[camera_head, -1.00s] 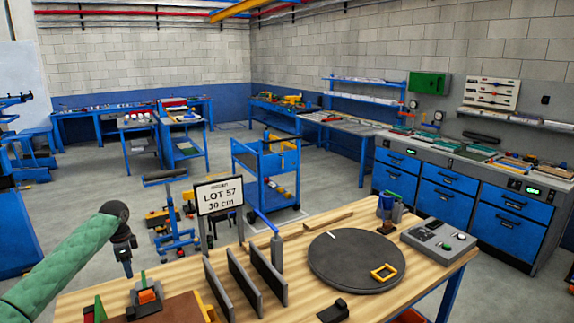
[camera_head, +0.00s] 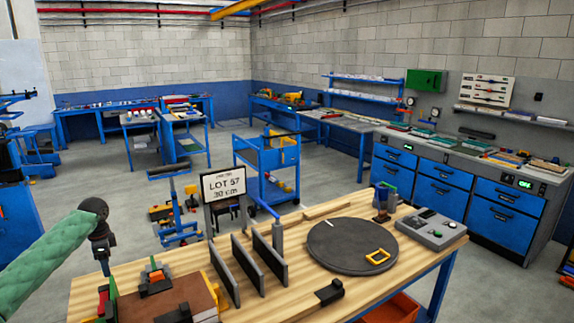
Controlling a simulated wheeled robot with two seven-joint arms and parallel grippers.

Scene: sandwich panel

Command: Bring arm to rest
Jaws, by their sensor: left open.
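My left arm, in a green padded sleeve, comes in from the lower left of the head view. Its gripper (camera_head: 103,262) hangs down from a dark wrist joint at the left edge of the wooden bench (camera_head: 313,291). The gripper is small here and nothing shows between its fingers. It is left of the brown block with a small clamp, apart from the upright grey panels. My right arm and gripper are not in view.
A blue cart (camera_head: 268,160) stands behind.

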